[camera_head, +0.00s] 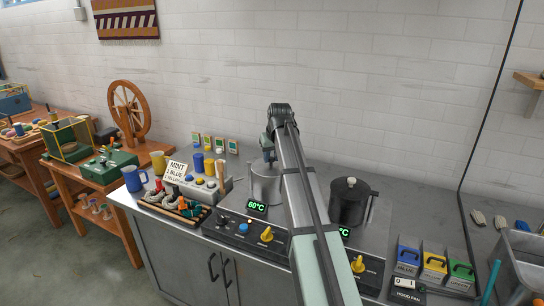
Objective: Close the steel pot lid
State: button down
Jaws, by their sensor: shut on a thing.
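The steel pot (265,188) stands on the left hob of the steel counter, behind a display reading 60°C. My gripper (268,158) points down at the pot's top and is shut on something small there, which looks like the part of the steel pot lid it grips. The lid itself is too small and too covered to make out, so I cannot tell its angle. My arm crosses in front of the pot's right side.
A black pot (351,202) with a lid stands right of my arm. Blue, yellow and green boxes (433,266) stand at right.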

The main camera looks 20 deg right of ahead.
jog(key=c, duration=0.8)
grip_release()
jog(key=v, duration=1.4)
jog(key=shift+a+f, duration=0.1)
